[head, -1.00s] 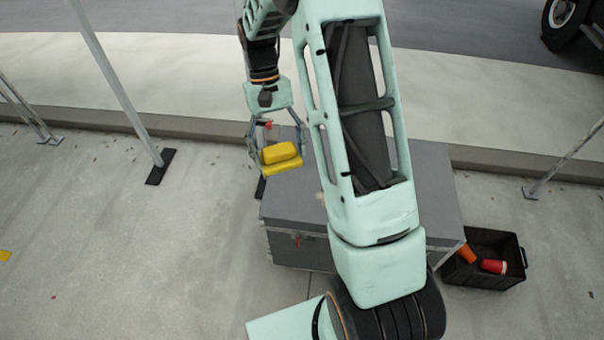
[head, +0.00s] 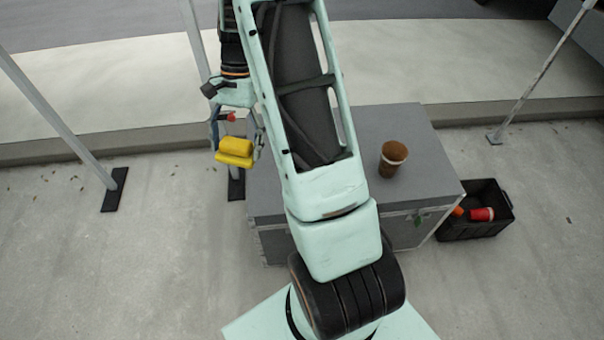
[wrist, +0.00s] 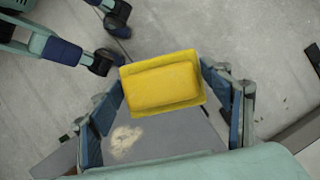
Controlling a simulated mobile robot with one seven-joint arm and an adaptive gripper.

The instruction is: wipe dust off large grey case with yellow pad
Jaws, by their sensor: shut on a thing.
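My gripper (head: 236,140) is shut on the yellow pad (head: 235,151), which also shows between the fingers in the wrist view (wrist: 162,83). The large grey case (head: 375,125) stands on the pavement behind my arm, which hides part of its top. In the head view the pad is in front of the case's left end. In the wrist view a pale tan patch of dust (wrist: 125,140) lies on the grey case top (wrist: 175,137), below the pad in the picture. I cannot tell whether the pad touches the case.
A brown cup (head: 392,158) stands on the case top, right of my arm. A black crate (head: 473,229) with red and orange items stands on the ground to the right. Metal poles (head: 58,118) with dark feet stand around.

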